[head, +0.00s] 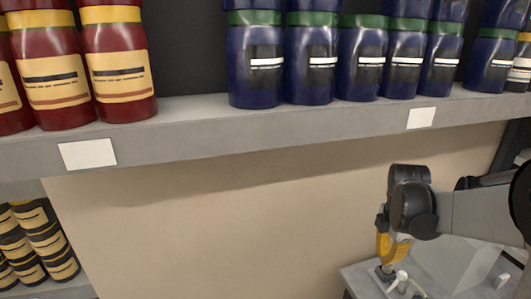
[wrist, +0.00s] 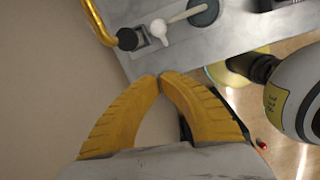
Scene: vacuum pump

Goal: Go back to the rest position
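My gripper (wrist: 160,77) has two yellow ribbed fingers whose tips meet. It is shut, and I see nothing held between the fingers. In the head view my gripper (head: 386,262) points down at the lower right, below the shelf and over or near a grey worktop (head: 362,282). In the wrist view the worktop (wrist: 225,55) lies beyond the fingertips.
A grey shelf (head: 250,121) crosses the head view above my gripper, carrying red jars (head: 118,72) and blue jars (head: 255,65). A beige wall (head: 230,220) is below it. A yellow tube (wrist: 97,22) and a white rounded body (wrist: 300,95) flank the wrist view.

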